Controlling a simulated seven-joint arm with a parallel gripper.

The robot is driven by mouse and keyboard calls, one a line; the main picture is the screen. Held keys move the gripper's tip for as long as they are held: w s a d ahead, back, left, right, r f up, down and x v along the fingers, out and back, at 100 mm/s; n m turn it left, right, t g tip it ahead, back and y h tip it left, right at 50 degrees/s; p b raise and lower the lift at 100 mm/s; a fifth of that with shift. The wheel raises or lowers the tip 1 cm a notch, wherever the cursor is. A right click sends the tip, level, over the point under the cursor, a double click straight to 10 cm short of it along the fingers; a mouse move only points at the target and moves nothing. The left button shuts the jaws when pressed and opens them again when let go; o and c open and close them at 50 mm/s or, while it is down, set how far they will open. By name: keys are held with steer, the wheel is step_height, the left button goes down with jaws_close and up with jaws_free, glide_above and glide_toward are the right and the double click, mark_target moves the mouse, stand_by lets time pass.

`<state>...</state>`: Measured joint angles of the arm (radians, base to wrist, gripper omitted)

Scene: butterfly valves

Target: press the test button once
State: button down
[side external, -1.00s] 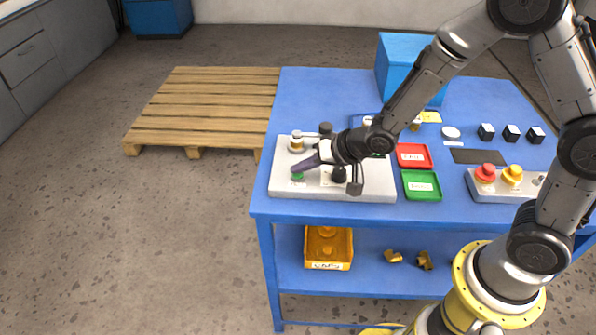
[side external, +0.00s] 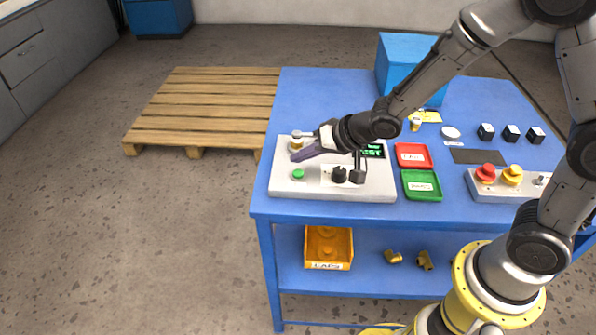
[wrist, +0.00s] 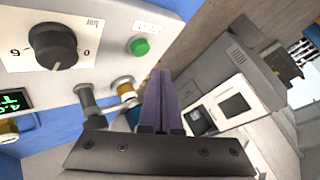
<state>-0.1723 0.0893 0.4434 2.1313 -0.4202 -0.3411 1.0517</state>
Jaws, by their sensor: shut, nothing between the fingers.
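The green test button (side external: 298,174) stands on the near left of the light grey panel box (side external: 287,188) on the blue table. My gripper (side external: 294,157) is shut and empty, with its purple fingers apart from the button, farther back and above the panel. In the wrist view the green button (wrist: 140,47) shows in full beside a small white label, and my shut fingertips (wrist: 161,72) are clear of it. A small display (side external: 374,150) at the panel's back right shows green text, partly readable as "ST" and partly hidden by my arm.
A black knob (wrist: 53,46) sits on the panel near the button. A valve fitting with a brass collar (wrist: 126,91) stands close to my fingers. Red (side external: 413,156) and green (side external: 421,185) trays lie to the right of the panel, and a second button box (side external: 485,190) stands farther right.

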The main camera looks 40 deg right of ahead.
mark_target(303, 174)
step_height(303, 174, up, 3)
steer(key=shift+r, duration=0.15)
stand_by(0.7)
steer(key=shift+d+r, duration=0.15)
steer(key=shift+r, duration=0.05)
steer(key=d+r+m+t, duration=0.1)
steer(key=d+r+t, duration=0.15)
steer(key=r, duration=0.75)
steer(key=s+d+r+h, duration=0.3)
steer(key=s+d+r, duration=0.4)
steer(key=s, duration=0.2)
steer(key=s+f+n+g, duration=0.2)
steer(key=s+f+n, duration=0.1)
steer(key=s, duration=0.6)
steer(key=s+f+n+g, duration=0.2)
steer(key=s+f+g, duration=0.1)
steer(key=s, duration=0.6)
steer(key=shift+s+d+f+n, duration=0.2)
steer(key=shift+d+f+n, duration=0.1)
steer(key=shift+d+n, duration=0.15)
